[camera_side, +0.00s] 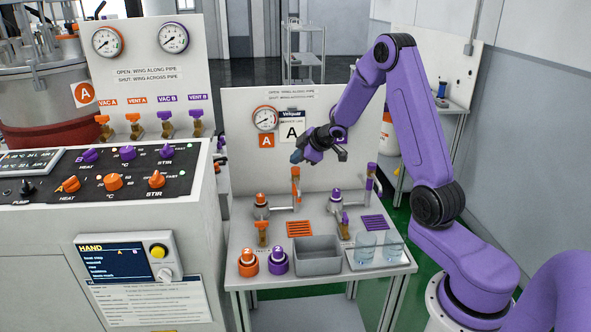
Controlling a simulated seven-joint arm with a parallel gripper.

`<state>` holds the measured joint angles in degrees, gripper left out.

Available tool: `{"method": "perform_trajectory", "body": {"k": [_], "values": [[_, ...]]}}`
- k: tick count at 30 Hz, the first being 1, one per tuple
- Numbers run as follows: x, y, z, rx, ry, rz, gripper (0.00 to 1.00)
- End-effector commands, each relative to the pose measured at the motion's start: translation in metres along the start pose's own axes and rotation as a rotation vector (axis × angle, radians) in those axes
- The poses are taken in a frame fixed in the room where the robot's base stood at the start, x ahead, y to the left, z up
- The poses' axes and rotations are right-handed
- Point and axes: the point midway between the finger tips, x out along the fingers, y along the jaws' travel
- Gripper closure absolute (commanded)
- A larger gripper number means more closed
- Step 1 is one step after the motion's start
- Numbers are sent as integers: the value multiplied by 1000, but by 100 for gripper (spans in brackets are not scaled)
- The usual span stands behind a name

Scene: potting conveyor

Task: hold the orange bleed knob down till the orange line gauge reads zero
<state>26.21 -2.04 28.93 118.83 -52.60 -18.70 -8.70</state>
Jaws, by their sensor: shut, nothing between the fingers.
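The orange-rimmed gauge (265,118) is on the white back panel above an orange A label (266,141). Its needle is too small to read. Below it, an orange-marked fitting (261,198) stands on the bench, joined by a pipe to an upright with an orange top (295,171). I cannot tell for sure which orange part is the bleed knob. My gripper (297,156) is shut and empty, in front of the panel. In the picture it is just above the orange upright top; whether it touches is unclear.
A purple-marked fitting (336,196) stands to the right. A grey bin (317,262), a tray with two glasses (366,247), and orange (248,263) and purple (278,262) caps are at the bench front. A control console (100,240) stands left.

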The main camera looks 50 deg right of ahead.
Motion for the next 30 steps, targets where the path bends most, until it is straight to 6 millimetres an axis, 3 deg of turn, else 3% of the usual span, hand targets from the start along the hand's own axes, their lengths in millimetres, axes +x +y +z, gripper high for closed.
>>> {"method": "perform_trajectory", "body": {"k": [7,22,30], "values": [[-4,3,-3,-2,3,0,100],[-32,24,-24,-4,2,0,100],[-35,26,-25,0,0,1,100]]}}
